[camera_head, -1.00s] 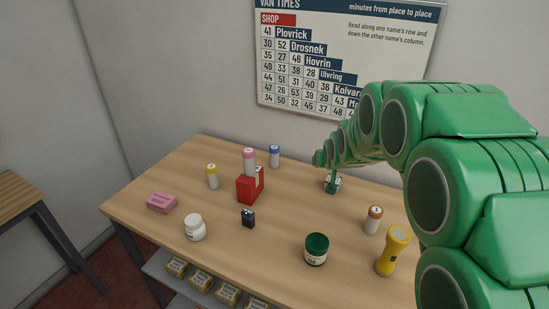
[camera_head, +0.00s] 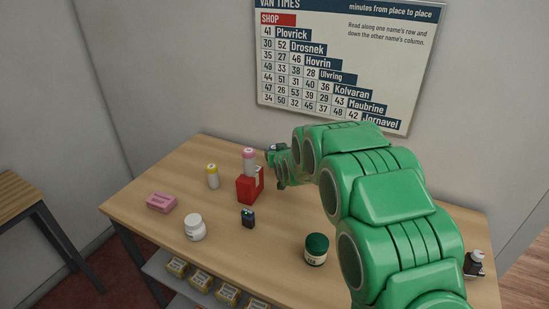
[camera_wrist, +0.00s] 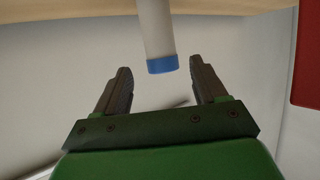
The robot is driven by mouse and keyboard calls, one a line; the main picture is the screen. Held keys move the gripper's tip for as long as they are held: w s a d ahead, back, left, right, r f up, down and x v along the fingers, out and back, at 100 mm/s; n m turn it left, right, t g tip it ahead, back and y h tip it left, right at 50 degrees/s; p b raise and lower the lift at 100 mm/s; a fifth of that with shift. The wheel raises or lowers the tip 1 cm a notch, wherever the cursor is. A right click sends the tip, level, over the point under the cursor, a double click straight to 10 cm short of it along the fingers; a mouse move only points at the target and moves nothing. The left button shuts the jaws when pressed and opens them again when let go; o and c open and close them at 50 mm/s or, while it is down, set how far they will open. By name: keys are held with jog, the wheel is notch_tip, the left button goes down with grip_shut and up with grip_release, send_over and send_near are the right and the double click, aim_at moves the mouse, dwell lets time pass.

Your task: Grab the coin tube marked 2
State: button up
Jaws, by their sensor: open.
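In the wrist view a pale tube with a blue cap (camera_wrist: 161,45) lies just ahead of the open fingers, its capped end at the gap between their tips. My gripper (camera_wrist: 160,78) is open and empty. In the head view my gripper (camera_head: 273,152) is at the back of the table and hides most or all of that tube. A tube with a yellow cap (camera_head: 212,177) stands to the left. A tube with a pink cap (camera_head: 249,161) stands at the red block. I cannot read a 2 on any tube.
The red block (camera_head: 249,187) is close to my gripper. Nearer the front are a pink block (camera_head: 161,202), a white jar (camera_head: 194,227), a small dark object (camera_head: 248,218) and a dark green jar (camera_head: 316,249). My arm covers the table's right part.

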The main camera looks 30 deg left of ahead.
jog(key=shift+w+a+f, duration=0.3)
jog(key=shift+w+f, duration=0.1)
jog(key=shift+w, duration=0.05)
jog(key=shift+x, duration=2.7)
jog(key=shift+s+a, duration=0.1)
jog(key=shift+a, duration=0.05)
jog(key=c, duration=1.2)
